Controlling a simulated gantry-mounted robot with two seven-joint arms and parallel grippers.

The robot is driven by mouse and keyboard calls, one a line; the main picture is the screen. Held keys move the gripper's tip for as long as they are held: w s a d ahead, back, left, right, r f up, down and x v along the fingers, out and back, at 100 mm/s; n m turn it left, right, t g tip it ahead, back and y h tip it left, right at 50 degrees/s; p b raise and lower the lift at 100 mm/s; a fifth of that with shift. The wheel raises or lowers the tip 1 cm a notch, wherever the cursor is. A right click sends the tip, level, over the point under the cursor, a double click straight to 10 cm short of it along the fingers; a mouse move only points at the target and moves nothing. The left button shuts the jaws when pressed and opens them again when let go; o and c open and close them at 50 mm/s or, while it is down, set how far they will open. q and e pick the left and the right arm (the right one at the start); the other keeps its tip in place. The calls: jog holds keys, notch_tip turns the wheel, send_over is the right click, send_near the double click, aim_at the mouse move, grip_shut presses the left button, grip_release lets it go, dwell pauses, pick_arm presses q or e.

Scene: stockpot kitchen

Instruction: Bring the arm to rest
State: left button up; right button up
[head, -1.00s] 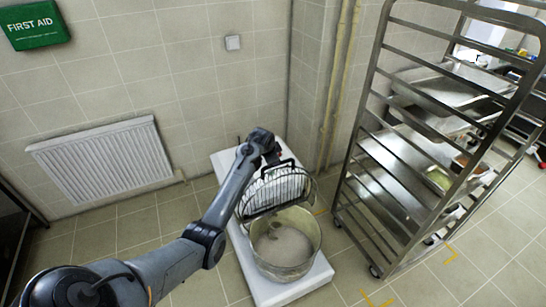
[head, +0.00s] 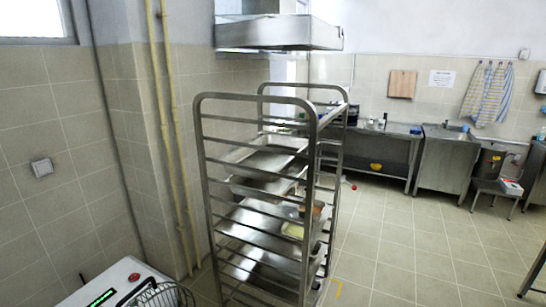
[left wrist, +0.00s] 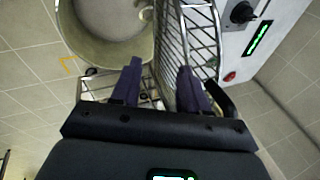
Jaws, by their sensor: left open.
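My left gripper (left wrist: 158,68) shows in the left wrist view, its two dark fingers apart. It is close to a wire guard (left wrist: 190,42), and I see nothing held between the fingers. Whether a finger touches the guard, I cannot tell. A round metal bowl (left wrist: 66,30) lies beyond the fingers at the upper left. In the head view only the top of the white machine (head: 124,268) and part of its wire guard (head: 172,294) show at the bottom left. Neither gripper is in the head view.
A steel rack (head: 306,200) with trays stands in the middle of the head view, under a hood (head: 280,35). A steel counter (head: 375,150) and a sink unit (head: 445,160) line the back wall. Tiled floor (head: 410,260) is clear to the rack's right.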

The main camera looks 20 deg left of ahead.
pick_arm(q)
jog(key=s+d+f+m+g, duration=0.1)
jog(key=s+d+f+m, duration=0.1)
jog(key=s+d+f, duration=0.45)
jog(key=s+d+f+m+g, duration=0.1)
jog(key=s+d+f, duration=0.3)
jog(key=s+d, duration=0.55)
jog(key=s+d+r+t+h, duration=0.1)
jog(key=s+d+r, duration=0.3)
jog(key=d, duration=0.5)
jog(key=s+d+r+h, duration=0.1)
jog(key=s+d+r, duration=0.3)
jog(key=d, duration=0.5)
jog(key=d+r+n+p, duration=0.2)
jog(key=r+p, duration=1)
jog(key=r, duration=0.5)
jog(key=d+r+n+t+h+p, duration=0.1)
jog(key=d+r+n+p, duration=0.2)
jog(key=r+p, duration=0.9)
notch_tip(320, 180, up, 5)
jog(key=shift+s+d+r+t, duration=0.2)
jog(key=shift+s+t, duration=0.05)
jog(key=shift+t, duration=0.05)
